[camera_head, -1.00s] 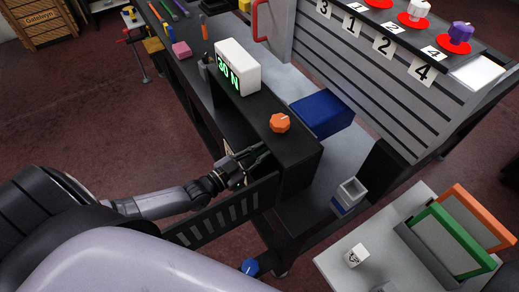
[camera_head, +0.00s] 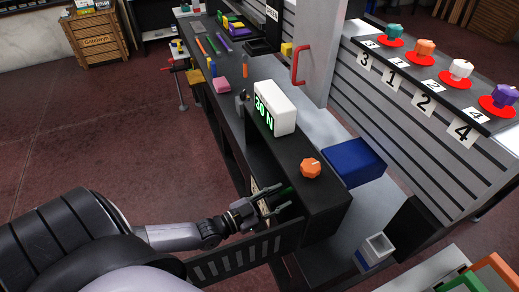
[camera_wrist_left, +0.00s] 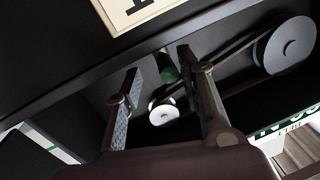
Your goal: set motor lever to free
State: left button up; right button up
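The green motor lever (camera_head: 281,193) shows in the opening at the side of the black machine box (camera_head: 310,215). In the left wrist view the green lever (camera_wrist_left: 167,68) lies between and beyond the finger tips, inside the dark box near the pulleys. My left gripper (camera_head: 266,203) reaches into the opening. In the left wrist view my left gripper (camera_wrist_left: 160,62) has its fingers apart, with a gap on each side of the lever. I cannot tell whether a finger touches it. No writing on the lever's positions is readable. My right gripper is not in view.
Two grey pulleys (camera_wrist_left: 290,45) with a belt sit inside the box. The box's slotted door (camera_head: 240,258) hangs open below my left arm. A blue block (camera_head: 353,162) stands behind.

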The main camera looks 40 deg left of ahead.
pick_arm(q)
jog(key=v, duration=0.9)
jog(key=shift+s, duration=0.1)
